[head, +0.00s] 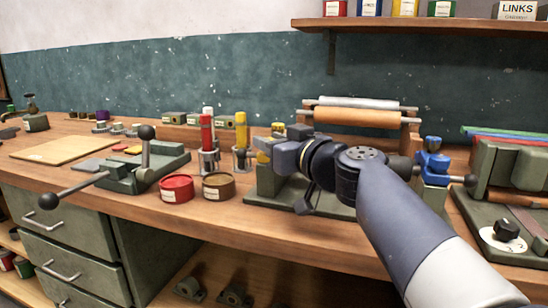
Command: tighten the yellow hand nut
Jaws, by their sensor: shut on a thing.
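The yellow hand nut (264,146) shows as a small yellow patch at the left end of a green-based roller stand (343,210). My gripper (272,152) reaches in from the right and is shut on the nut. The dark gripper body hides most of the nut and the fingertips, so the nut's seating and thread cannot be seen. A smaller yellow piece (278,128) shows just above and behind the gripper. A blue clamp (432,163) stands at the stand's right end.
Red and brown round tins (176,188) and upright red and yellow cylinders (241,129) stand left of my gripper. A lever press (146,167) is farther left. Rollers (356,117) lie behind my wrist. A green machine (505,170) stands right.

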